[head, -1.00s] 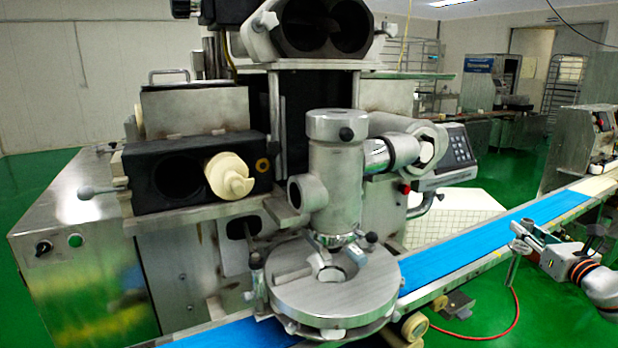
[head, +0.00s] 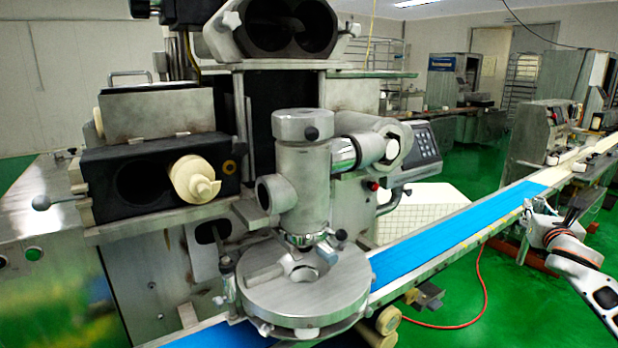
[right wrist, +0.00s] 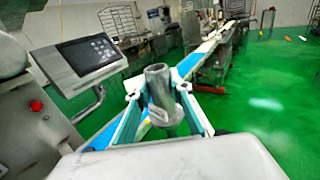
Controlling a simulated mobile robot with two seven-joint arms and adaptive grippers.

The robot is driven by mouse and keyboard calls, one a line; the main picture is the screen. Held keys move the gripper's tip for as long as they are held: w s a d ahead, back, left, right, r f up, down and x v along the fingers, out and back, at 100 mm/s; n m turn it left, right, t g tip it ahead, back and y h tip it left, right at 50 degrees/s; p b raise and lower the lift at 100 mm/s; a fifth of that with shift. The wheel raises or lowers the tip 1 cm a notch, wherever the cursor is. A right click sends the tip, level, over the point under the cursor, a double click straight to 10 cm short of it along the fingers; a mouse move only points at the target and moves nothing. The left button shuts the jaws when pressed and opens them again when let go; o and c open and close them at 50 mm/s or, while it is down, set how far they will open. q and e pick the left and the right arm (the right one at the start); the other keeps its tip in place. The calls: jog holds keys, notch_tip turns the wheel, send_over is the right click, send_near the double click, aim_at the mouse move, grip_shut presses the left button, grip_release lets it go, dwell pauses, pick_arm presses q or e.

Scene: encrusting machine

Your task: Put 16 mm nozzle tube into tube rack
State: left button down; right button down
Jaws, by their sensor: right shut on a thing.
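A grey metal tube, the nozzle tube (right wrist: 160,88), stands between the two fingers of my right gripper (right wrist: 162,112) in the right wrist view, with its open round end up. The fingers are closed on its sides. In the head view my right gripper (head: 528,220) is at the right, beside the blue conveyor belt. The tube is too small there to make out clearly. I cannot make out a tube rack in either view. My left gripper is not in view.
The encrusting machine with its round steel head (head: 303,290) fills the left and middle. The blue conveyor belt (head: 450,240) runs off to the right. A keypad panel (right wrist: 80,58) is left of the gripper. Green floor (right wrist: 260,85) is open on the right.

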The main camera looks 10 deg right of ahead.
jog(key=s+d+r+m+g+h, duration=0.1)
jog(key=s+d+m+g+h, duration=0.2)
jog(key=d, duration=0.1)
jog(key=s+a+f+n+t+y, duration=0.15)
jog(key=a+f, duration=0.35)
jog(key=a, duration=0.5)
jog(key=a+f+n+t+y, duration=0.25)
jog(key=a+f, duration=0.25)
jog(key=a, duration=0.4)
jog(key=s+a+f+n+t+y, duration=0.1)
jog(key=a+f+n+y, duration=0.15)
jog(key=a+f, duration=0.55)
jog(key=s+a+n+y, duration=0.1)
jog(key=s+a, duration=0.3)
jog(key=a, duration=0.4)
jog(key=s+a+r+n+y, duration=0.1)
jog(key=s+a+y, duration=0.2)
jog(key=a, duration=0.6)
jog(key=s+a+r+n+t+y, duration=0.1)
jog(key=s+a+y, duration=0.1)
jog(key=s+a, duration=0.4)
jog(key=a, duration=0.2)
jog(key=shift+s+a, duration=0.35)
jog(key=shift+s, duration=0.05)
